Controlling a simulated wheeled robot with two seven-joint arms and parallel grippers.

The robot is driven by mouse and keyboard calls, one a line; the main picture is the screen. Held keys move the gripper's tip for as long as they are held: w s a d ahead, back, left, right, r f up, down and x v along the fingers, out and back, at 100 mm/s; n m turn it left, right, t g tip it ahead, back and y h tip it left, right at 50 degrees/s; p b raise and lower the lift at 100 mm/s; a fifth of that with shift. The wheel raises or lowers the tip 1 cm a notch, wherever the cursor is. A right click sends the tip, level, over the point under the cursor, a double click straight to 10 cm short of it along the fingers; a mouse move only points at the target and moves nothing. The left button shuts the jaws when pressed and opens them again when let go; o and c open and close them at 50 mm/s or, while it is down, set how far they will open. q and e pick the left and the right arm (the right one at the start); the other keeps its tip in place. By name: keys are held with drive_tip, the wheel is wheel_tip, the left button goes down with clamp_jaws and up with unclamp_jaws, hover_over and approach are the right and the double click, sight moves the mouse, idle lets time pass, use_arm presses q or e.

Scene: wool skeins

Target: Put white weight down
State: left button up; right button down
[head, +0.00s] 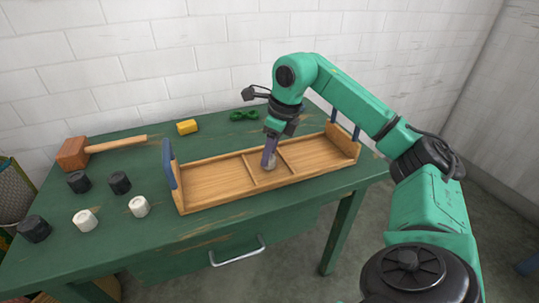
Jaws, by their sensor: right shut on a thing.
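My right gripper (269,157) reaches down into the narrow middle compartment of a wooden tray (222,203) on the green table. It is shut on a pale, whitish weight (271,164), mostly covered by the fingers. I cannot tell whether the weight touches the tray floor. Two other white weights stand on the table left of the tray, one nearer the tray (139,206) and one farther left (85,220). My left gripper is not in view.
Black weights stand at the left: one (78,182), another (119,182) and a third at the table edge (34,229). A mallet (75,153), a yellow block (187,127) and a green item (243,115) lie behind. The tray's left and right compartments are empty.

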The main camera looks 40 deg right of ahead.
drive_tip(key=shift+c, duration=2.3)
unclamp_jaws()
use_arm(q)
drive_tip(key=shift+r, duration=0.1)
use_arm(e)
drive_tip(key=shift+r, duration=0.2)
use_arm(q)
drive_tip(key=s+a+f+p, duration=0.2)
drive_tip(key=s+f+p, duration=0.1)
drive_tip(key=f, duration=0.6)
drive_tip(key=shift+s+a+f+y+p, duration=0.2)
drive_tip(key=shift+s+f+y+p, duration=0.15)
drive_tip(key=shift+p, duration=0.3)
use_arm(e)
drive_tip(key=v, duration=1.1)
drive_tip(key=shift+r, duration=0.35)
